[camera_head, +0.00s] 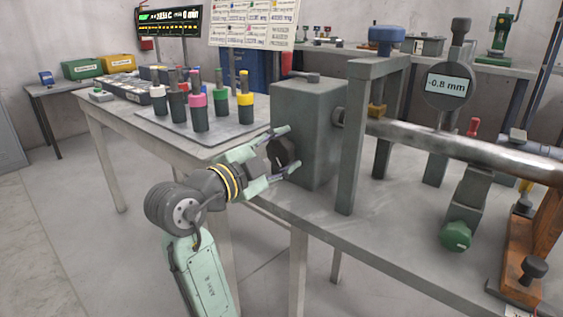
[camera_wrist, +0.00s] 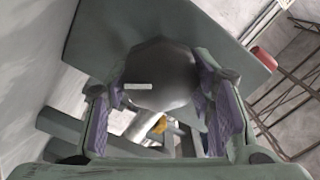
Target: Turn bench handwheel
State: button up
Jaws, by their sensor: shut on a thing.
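The bench handwheel (camera_head: 281,154) is a dark round knob on the near left face of a grey block (camera_head: 318,115) at the bench edge. My gripper (camera_head: 292,153) reaches it from the left, with one pale green finger above and one below. In the wrist view the handwheel (camera_wrist: 162,72) is a rounded grey shape with a light mark, between the purple-padded fingers (camera_wrist: 165,108). The fingers are shut on it and cover part of its rim. A round gauge (camera_head: 449,87) on the bench reads -0.8 mm.
A long metal shaft (camera_head: 465,145) runs right from the block past a grey upright frame (camera_head: 357,150). A green knob (camera_head: 455,236) sits at the front. A tray (camera_head: 215,138) of colour-banded tools stands behind my gripper. Open floor (camera_head: 90,240) lies left.

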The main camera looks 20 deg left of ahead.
jog(key=shift+m, duration=0.3)
dwell(0.4)
jog(key=o, duration=1.1)
jog(key=shift+o, duration=0.2)
jog(key=v, duration=1.2)
jog(key=shift+r, duration=0.1)
